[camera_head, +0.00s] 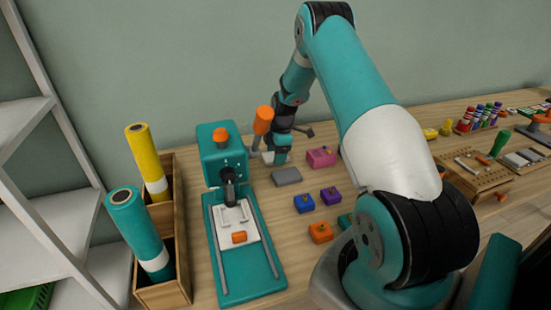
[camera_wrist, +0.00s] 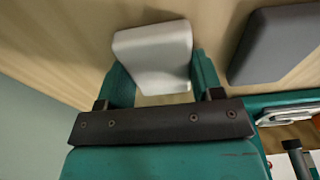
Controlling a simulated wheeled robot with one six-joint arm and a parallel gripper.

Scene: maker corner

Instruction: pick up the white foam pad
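The white foam pad (camera_wrist: 155,52) is a pale block with rounded corners in the wrist view. It sits between my gripper's two teal fingers (camera_wrist: 164,85), and its left part covers the tip of the left finger. Its sides look very near or against both fingers, and I cannot tell whether they press on it. In the head view my gripper (camera_head: 275,155) points down low over the table behind the grey block. The pad is mostly hidden there by the gripper.
A dark grey block (camera_head: 287,177) lies just in front of my gripper. A teal machine (camera_head: 222,154) with an orange knob stands to the left. A pink block (camera_head: 321,157) is to the right. Blue (camera_head: 304,203), purple (camera_head: 330,196) and orange (camera_head: 320,233) blocks lie nearer.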

